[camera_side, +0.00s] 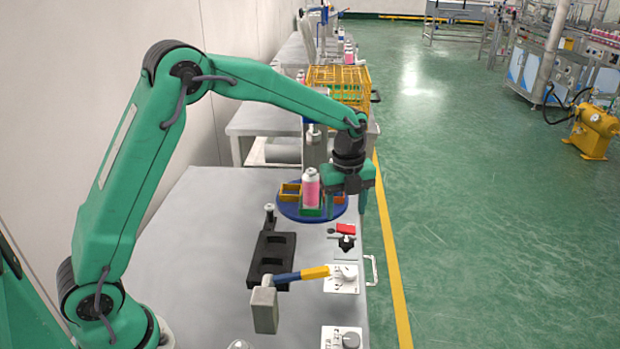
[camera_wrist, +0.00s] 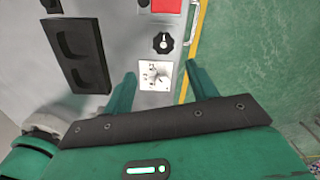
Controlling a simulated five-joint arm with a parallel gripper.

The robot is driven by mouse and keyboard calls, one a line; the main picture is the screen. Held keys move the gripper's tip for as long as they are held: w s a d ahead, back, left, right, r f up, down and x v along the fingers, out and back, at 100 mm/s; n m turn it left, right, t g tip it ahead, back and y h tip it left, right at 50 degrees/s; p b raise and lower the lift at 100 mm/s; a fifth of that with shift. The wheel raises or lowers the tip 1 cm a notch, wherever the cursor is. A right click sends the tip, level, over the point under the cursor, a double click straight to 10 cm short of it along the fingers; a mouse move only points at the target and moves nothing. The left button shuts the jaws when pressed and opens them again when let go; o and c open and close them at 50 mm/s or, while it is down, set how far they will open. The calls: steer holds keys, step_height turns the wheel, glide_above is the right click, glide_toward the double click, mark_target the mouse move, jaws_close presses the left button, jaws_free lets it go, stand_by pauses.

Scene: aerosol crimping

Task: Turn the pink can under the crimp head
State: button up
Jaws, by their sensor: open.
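The pink can (camera_side: 311,190) with a white top stands upright on a blue round turntable (camera_side: 287,213) in the side view, in a green holder. A grey post with a silver part at its top, likely the crimp head (camera_side: 314,131), rises behind the can. I cannot tell whether the can is directly beneath it. My gripper (camera_side: 347,211) is open and empty, pointing down at the turntable's right edge, to the right of the can. In the wrist view, my gripper (camera_wrist: 161,70) has its fingers apart with nothing between them. The can is not in that view.
Yellow and orange holders (camera_side: 290,191) sit on the turntable. The bench's left side is clear.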

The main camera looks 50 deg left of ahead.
mark_target(347, 241)
steer(key=shift+w+d+f+m, duration=0.1)
steer(key=shift+w+f+m, duration=0.2)
steer(key=shift+f, duration=0.15)
steer(key=shift+w+d+f+m, duration=0.1)
steer(key=shift+w+f+m, duration=0.1)
steer(key=shift+f+m, duration=0.15)
steer(key=shift+f, duration=0.1)
steer(key=shift+a+f, duration=0.1)
steer(key=shift+f, duration=3.75)
steer(key=c, duration=1)
